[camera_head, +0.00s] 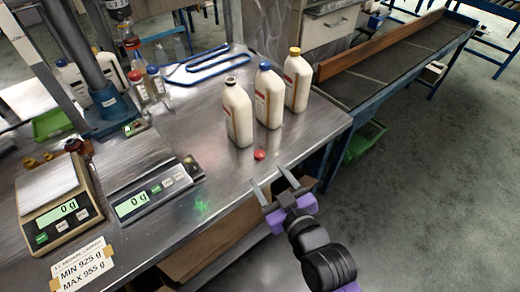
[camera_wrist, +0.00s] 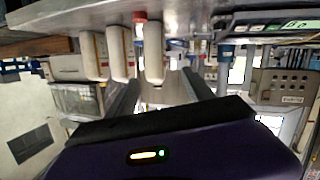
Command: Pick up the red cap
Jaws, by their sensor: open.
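The red cap (camera_head: 259,154) lies on the metal table near its front edge, just in front of the nearest white bottle (camera_head: 238,115). That bottle has a dark top with no coloured cap visible. My gripper (camera_head: 271,180) is open and empty by the table edge, its fingers pointing toward the cap but apart from it. In the wrist view, which is upside down, the red cap (camera_wrist: 139,17) shows at the top, beyond the open fingers of my gripper (camera_wrist: 165,82).
A blue-capped bottle (camera_head: 269,98) and a yellow-capped bottle (camera_head: 297,80) stand behind the nearest bottle. Two scales (camera_head: 57,207) (camera_head: 150,190) reading 0 g stand at left. A blue bent-rod rack (camera_head: 205,68) lies at the back. The table around the cap is clear.

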